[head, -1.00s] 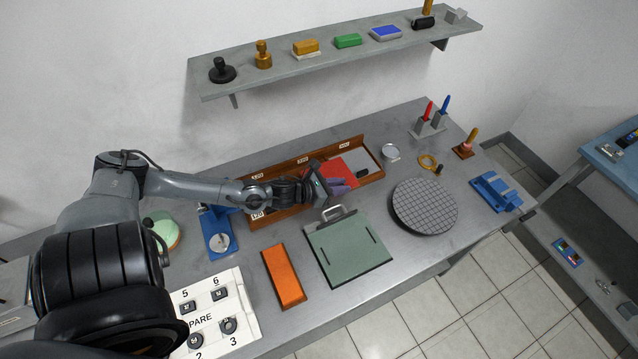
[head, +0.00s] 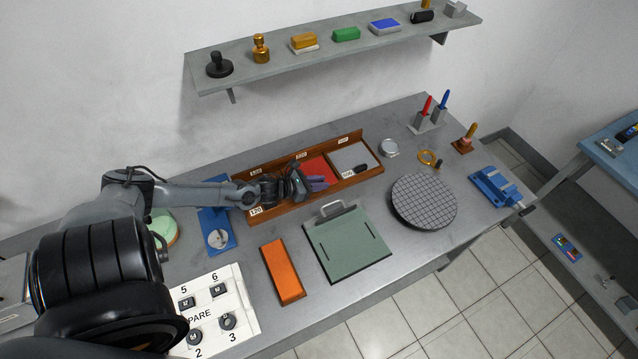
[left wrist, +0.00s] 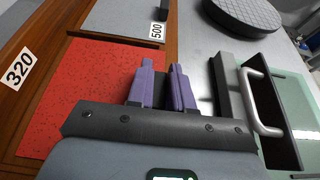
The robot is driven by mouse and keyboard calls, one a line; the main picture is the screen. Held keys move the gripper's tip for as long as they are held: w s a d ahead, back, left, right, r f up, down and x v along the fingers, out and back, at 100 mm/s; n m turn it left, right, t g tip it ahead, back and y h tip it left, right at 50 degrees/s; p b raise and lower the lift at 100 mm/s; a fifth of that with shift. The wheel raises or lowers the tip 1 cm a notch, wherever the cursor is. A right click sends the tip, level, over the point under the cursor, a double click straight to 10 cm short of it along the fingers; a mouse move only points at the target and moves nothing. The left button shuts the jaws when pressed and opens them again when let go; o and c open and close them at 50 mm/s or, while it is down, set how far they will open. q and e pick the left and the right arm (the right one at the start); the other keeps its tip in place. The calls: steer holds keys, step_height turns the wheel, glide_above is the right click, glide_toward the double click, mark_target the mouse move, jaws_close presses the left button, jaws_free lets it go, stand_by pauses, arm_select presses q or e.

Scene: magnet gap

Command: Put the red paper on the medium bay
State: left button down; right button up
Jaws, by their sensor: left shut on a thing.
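The red paper (head: 316,167) is a flat speckled sheet at the middle bay of the wooden tray (head: 372,181). My right gripper is not in view.
A grey sheet (head: 350,155) fills the right bay, with a black piece (head: 361,168) by the 500 label. A green clipboard-like plate (head: 345,245), an orange block (head: 283,271) and a round gridded plate (head: 425,202) stand in front. A shelf (head: 280,65) runs behind.

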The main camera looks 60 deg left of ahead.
arm_select(q)
steer(key=shift+f, duration=0.1)
steer(key=c, duration=1)
jaws_free()
steer(key=shift+s+r, duration=0.1)
steer(key=shift+r, duration=0.1)
steer(key=shift+s+a+r+p, duration=0.1)
steer(key=shift+s+r+p, duration=0.35)
steer(key=shift+p, duration=0.45)
steer(key=shift+p+v, duration=0.75)
steer(key=shift+v, duration=0.1)
steer(key=shift+s+f, duration=0.15)
steer(key=shift+s, duration=0.35)
